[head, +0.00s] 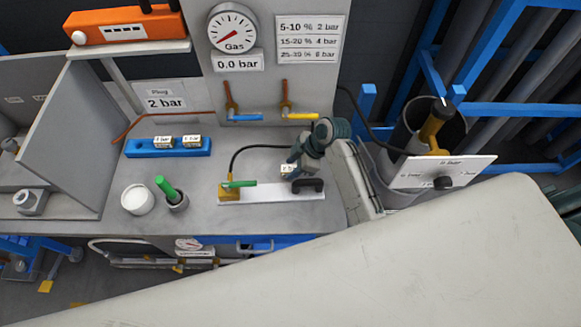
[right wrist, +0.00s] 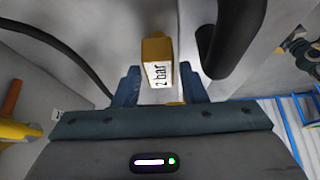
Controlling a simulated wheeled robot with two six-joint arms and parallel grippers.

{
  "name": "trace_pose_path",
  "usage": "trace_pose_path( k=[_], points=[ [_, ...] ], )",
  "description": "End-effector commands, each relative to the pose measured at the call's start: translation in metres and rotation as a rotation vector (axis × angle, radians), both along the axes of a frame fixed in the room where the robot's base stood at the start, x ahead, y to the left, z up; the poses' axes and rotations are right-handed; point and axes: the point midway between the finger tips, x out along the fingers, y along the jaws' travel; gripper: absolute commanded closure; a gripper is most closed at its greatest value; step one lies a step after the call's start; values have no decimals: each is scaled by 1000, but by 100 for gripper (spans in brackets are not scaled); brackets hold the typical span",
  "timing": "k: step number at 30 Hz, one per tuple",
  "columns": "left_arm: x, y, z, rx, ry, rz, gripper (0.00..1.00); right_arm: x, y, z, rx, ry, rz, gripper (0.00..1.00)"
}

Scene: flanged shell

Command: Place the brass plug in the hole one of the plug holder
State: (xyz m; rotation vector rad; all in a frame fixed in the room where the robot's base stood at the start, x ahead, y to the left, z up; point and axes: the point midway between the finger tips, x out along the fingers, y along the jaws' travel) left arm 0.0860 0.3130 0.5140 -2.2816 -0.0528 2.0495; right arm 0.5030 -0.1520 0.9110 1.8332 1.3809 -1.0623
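The brass plug (right wrist: 157,62), labelled "2 bar", shows between the fingertips of my right gripper (right wrist: 160,84) in the right wrist view. The fingers stand one on each side, and a narrow gap shows on the plug's right. In the head view my right gripper (head: 295,163) reaches down over the white plate, with the plug's label (head: 287,170) beside it. The plug's lower end is hidden. The blue plug holder (head: 135,150) lies further left on the bench, with two labelled plugs (head: 176,141) at its middle and right. Its left part is bare. My left gripper is out of view.
The white plate (head: 262,195) carries a black handle (head: 308,186) and a brass valve (head: 230,190) with a green lever. A black hose arches behind it. A white jar (head: 137,200) and a grey cup with a green-handled tool (head: 176,200) stand between plate and partition.

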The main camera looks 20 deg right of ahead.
Motion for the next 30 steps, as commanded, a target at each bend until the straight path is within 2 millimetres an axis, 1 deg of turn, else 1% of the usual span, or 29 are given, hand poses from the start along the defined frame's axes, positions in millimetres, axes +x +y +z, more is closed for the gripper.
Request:
trace_pose_path(
  k=[6,7,11,12,14,20,23,26,30],
  points=[
    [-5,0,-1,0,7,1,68,0,1,-2,0,-1,0,62],
    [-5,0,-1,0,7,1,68,0,1,-2,0,-1,0,64],
    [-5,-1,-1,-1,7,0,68,0,1,-2,0,-1,0,89],
    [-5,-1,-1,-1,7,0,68,0,1,-2,0,-1,0,97],
    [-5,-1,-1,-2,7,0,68,0,1,-1,1,-2,0,100],
    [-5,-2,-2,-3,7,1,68,1,1,0,0,-2,0,100],
    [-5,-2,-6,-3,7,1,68,2,1,6,1,-5,1,100],
    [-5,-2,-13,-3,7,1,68,1,1,21,0,-7,1,100],
    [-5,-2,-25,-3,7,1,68,1,1,51,1,-9,1,100]
  ],
)
